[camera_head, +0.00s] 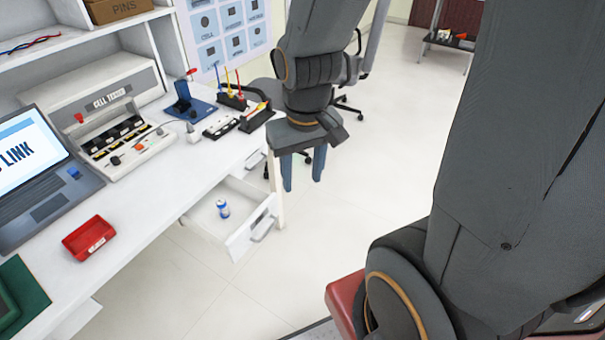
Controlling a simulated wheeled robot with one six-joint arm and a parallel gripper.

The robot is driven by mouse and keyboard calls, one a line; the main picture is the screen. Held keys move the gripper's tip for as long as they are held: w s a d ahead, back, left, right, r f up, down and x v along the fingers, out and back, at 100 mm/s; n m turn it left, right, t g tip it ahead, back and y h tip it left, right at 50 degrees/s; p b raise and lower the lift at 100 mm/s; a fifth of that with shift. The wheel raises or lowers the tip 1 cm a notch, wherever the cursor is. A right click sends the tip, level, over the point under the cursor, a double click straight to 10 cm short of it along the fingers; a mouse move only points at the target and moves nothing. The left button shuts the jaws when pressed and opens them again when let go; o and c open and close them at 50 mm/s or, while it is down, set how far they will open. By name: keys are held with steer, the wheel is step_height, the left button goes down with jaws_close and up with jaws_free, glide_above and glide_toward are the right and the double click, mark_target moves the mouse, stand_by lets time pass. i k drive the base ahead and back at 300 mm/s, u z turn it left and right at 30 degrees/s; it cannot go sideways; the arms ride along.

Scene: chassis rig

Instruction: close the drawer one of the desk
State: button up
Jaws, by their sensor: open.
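The white desk (150,215) runs along the left. One of its drawers (240,240) is pulled out towards the floor space, with a handle (263,228) on its front panel. A small blue and white battery-like cylinder (222,208) stands inside the drawer. Another handle (256,160) shows above it, just under the desk top. My gripper (303,177) points down with its two blue-grey fingers apart and nothing between them. It appears above and to the right of the open drawer's front; I cannot tell how far apart they are.
On the desk are a laptop (40,170), a cell tester (105,115), a red tray (89,238), a blue phone stand (188,103) and black tool holders (255,118). A dark office chair (345,100) stands behind my gripper.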

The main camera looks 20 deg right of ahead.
mark_target(252, 210)
steer(key=z, duration=1.6)
steer(key=k, duration=1.3)
steer(key=u, duration=1.5)
steer(key=i, duration=0.5)
steer(key=z, duration=0.05)
